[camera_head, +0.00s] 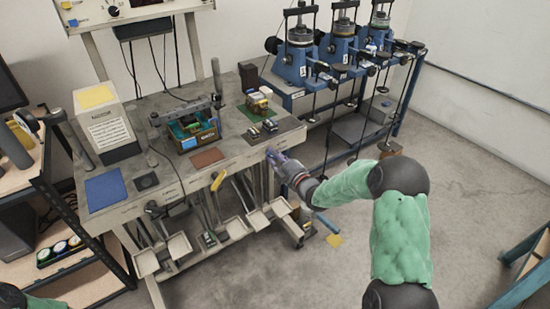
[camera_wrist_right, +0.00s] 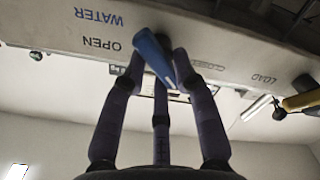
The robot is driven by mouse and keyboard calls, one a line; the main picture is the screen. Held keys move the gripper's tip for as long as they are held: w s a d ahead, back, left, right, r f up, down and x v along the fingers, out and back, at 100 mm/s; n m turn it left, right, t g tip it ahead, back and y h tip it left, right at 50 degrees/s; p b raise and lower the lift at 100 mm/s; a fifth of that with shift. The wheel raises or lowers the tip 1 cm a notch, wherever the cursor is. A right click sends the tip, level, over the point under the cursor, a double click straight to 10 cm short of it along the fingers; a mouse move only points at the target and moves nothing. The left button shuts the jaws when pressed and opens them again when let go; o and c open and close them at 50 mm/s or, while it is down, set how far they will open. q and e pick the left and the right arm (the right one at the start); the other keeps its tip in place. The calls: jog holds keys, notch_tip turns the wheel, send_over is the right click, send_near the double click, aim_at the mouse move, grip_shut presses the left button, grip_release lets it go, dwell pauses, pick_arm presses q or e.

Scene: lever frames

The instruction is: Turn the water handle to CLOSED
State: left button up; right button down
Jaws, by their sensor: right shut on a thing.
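The blue water handle (camera_wrist_right: 153,55) hangs on the edge of a pale bench panel (camera_wrist_right: 50,28). In the right wrist view the upside-down labels WATER and OPEN are to its left, and CLOSED is to its right. The handle slants down to the right, between OPEN and CLOSED. My right gripper (camera_wrist_right: 160,68) has its dark fingers shut around the handle. In the head view my right gripper (camera_head: 275,157) is at the bench's front right corner and hides the handle. My left gripper is out of view.
A yellow handle (camera_head: 217,181) is farther left on the bench front; it also shows in the right wrist view (camera_wrist_right: 304,100), near the label LOAD. Blue machines (camera_head: 300,70) stand behind right. Open trays (camera_head: 179,246) are below the bench.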

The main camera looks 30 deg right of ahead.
jog(key=c, duration=1)
grip_release()
jog(key=shift+c, duration=0.2)
jog(key=shift+s, duration=0.1)
jog(key=s, duration=1.1)
jog(key=shift+s+d, duration=0.4)
jog(key=shift+d, duration=0.05)
